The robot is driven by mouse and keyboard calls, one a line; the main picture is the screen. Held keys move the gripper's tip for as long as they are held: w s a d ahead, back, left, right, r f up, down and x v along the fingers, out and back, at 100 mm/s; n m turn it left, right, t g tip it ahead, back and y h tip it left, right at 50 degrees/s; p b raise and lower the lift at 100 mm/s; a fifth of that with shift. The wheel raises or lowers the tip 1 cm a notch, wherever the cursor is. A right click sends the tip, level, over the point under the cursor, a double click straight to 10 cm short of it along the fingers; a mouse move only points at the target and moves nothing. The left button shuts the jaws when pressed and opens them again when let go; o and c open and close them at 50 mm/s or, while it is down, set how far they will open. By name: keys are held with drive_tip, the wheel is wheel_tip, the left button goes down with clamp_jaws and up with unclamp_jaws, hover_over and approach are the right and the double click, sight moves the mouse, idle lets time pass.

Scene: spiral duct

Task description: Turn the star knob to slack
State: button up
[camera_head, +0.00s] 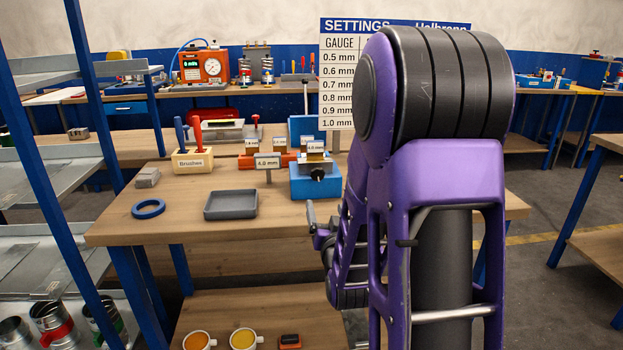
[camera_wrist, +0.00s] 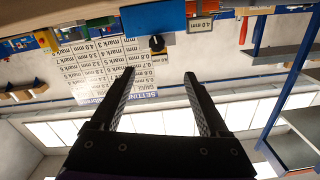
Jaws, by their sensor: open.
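The star knob (camera_head: 318,173) is small and black, on the front of a blue block (camera_head: 303,186) on the wooden workbench. In the wrist view, which is upside down, the knob (camera_wrist: 157,43) shows on the blue block (camera_wrist: 140,18), with a pale pointer mark. Its marked positions are too small to read. My gripper (camera_wrist: 160,77) is open and empty, its two black fingers apart; the knob appears beyond the tips, roughly in line with the gap, not touched. In the head view, part of my gripper (camera_head: 318,232) shows below and in front of the block.
A settings board (camera_head: 337,75) stands behind. My purple arm hides the bench's right part. A blue-post rack (camera_head: 60,150) stands left.

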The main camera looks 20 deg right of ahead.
sight(318, 175)
drive_tip(key=x, duration=1.7)
drive_tip(key=shift+d, duration=0.45)
clamp_jaws()
